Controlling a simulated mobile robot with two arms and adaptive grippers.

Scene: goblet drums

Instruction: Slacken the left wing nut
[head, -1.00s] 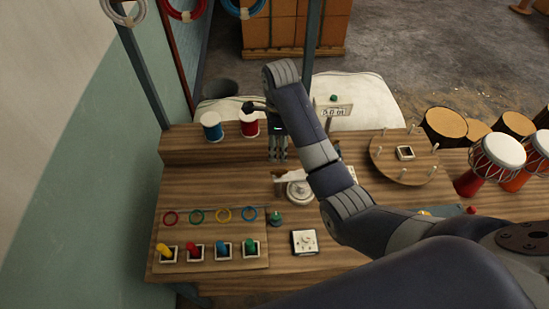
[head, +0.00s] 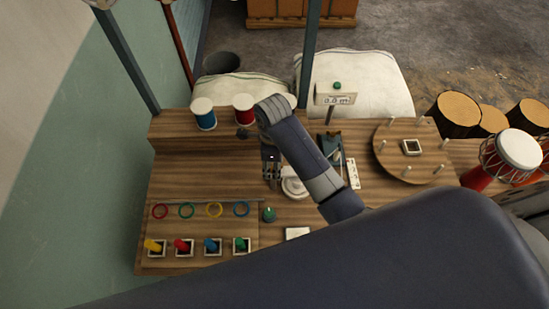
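I cannot make out a wing nut in the head view. A pale round fitting (head: 294,188) sits on the wooden bench (head: 200,160), partly covered by my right arm. A dark blue stand (head: 329,145) is behind the arm, partly hidden. My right gripper (head: 272,174) points down just left of the pale fitting, close to it. Whether it touches anything, and how far its fingers are apart, is too small to tell. My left gripper is not in view.
Blue (head: 204,115) and red (head: 244,108) spools stand on the raised back shelf. Coloured rings and pegs fill the front left. A green knob (head: 268,214) stands in front of the fitting. A round pegged board (head: 400,160) and a drum (head: 515,152) are at right.

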